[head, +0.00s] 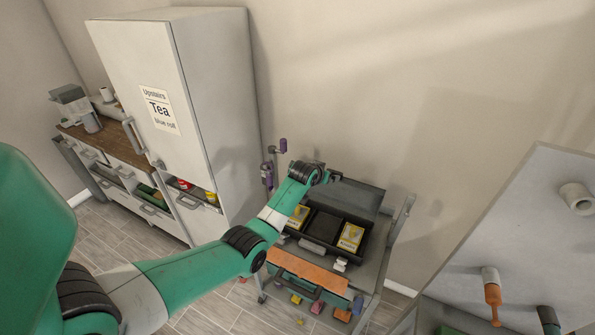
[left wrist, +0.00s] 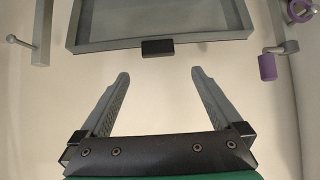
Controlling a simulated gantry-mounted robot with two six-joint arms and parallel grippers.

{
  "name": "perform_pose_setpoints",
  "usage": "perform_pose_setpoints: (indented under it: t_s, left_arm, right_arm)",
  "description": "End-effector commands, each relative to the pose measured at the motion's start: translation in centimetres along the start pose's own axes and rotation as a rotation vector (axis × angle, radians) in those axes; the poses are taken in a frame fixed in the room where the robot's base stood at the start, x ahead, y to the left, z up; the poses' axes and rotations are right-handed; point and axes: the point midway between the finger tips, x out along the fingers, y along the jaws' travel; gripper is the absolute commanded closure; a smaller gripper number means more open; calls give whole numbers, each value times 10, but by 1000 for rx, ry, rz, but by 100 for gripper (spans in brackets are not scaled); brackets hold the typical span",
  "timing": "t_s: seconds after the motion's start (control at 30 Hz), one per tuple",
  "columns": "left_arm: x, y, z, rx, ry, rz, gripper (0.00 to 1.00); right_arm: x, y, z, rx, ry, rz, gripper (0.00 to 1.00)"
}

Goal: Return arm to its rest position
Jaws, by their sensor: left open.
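My left arm, green with black joints, reaches in from the left in the head view and ends over the rolling rack (head: 400,232). My left gripper (head: 328,176) is at the rack's back left, near the wall. Its fingertips are too small to make out there. In the left wrist view, my left gripper (left wrist: 158,85) is wide open, with nothing between its two grey fingers. A grey tray-like part (left wrist: 160,22) with a small black block on its edge lies beyond the fingertips, apart from them. My right gripper is in neither view.
On the rack, a black tray (head: 322,228) holds yellow-labelled packets (head: 351,237). An orange-brown board (head: 308,268) is at the rack's front. Purple fittings (head: 267,172) are beside the tall cabinet (head: 205,60). A grey panel with pegs (head: 520,235) stands at right. Small blocks lie below the rack's front.

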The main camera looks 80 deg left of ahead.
Motion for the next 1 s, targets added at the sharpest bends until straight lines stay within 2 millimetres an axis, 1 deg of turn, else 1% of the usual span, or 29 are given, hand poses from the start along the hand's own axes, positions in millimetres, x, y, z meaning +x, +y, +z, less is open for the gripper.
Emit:
perform_pose_setpoints:
  t_s: [0.03, 0.1, 0.57, 0.67, 0.73, 0.77, 0.83, 0.87, 0.9, 0.97, 1.0]
  left_arm:
    - [0, 6, 0, 5, 0, 6, 0]
    - [0, 9, -1, 6, 0, 8, 0]
    - [0, 8, -1, 6, 0, 7, 0]
    - [-1, 12, 0, 10, 0, 12, 0]
    - [-2, 29, 0, 26, 0, 34, 0]
    - [-4, 41, 1, 37, 1, 48, 0]
    - [-10, 81, 2, 75, 7, 98, 0]
    - [-17, 102, -1, 92, 22, 125, 0]
    - [-30, 131, -11, 112, 56, 165, 0]
    - [-55, 175, -29, 136, 123, 231, 0]
    - [-75, 203, -42, 147, 172, 278, 0]
  right_arm:
    - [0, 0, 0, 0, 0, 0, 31]
    - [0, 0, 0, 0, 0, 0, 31]
    - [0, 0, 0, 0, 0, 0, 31]
    - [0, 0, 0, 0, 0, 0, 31]
    - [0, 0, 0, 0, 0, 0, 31]
    - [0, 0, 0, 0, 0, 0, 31]
    - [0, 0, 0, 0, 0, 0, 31]
    - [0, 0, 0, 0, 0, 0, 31]
    - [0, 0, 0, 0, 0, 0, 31]
    - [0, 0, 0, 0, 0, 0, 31]
    - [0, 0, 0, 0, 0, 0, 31]
